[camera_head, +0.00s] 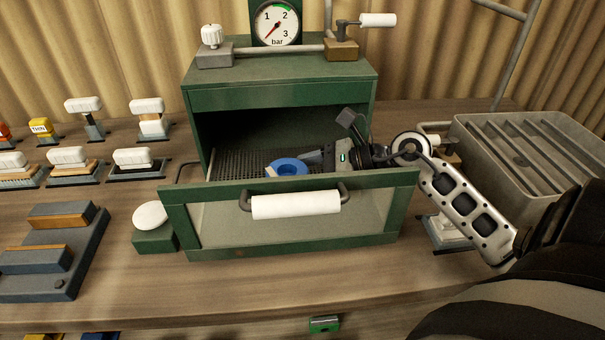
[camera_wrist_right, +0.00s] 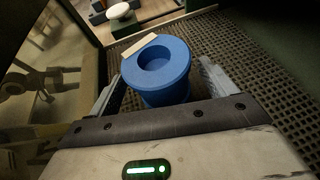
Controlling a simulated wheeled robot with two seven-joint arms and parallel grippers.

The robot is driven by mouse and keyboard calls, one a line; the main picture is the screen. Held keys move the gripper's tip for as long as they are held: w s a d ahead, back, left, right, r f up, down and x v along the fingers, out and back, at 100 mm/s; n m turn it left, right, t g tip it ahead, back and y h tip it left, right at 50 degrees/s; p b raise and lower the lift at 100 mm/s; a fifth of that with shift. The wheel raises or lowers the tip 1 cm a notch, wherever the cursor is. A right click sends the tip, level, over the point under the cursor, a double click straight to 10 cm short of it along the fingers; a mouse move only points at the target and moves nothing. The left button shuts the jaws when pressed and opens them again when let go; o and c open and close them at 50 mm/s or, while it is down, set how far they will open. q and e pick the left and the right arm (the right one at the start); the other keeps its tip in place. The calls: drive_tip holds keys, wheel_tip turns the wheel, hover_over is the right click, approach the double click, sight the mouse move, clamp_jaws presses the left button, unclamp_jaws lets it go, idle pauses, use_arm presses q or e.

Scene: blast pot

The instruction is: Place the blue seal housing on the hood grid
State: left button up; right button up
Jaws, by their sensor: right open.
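The blue seal housing (camera_head: 287,167) is a short, flanged blue cylinder with a round recess in its top. It is inside the green hood, at the dark hood grid (camera_head: 232,163), and appears upright. My right gripper (camera_head: 303,160) reaches into the hood from the right. In the right wrist view the housing (camera_wrist_right: 157,66) is between its two open fingers (camera_wrist_right: 161,78), with the grid (camera_wrist_right: 275,70) to the right. The housing's underside is hidden, so its contact with the grid cannot be seen. My left gripper is out of view.
The hood's front door (camera_head: 225,222) with a white handle (camera_head: 296,205) is lowered before the opening. A gauge (camera_head: 277,23) stands on top. A grey slotted bin (camera_head: 540,150) is at right. A white-topped green button (camera_head: 152,222) and several brushes are left.

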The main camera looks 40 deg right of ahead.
drive_tip(key=b+v, duration=0.1)
drive_tip(key=v, duration=1.1)
drive_tip(key=shift+r+b, duration=0.1)
drive_tip(key=shift+b, duration=0.2)
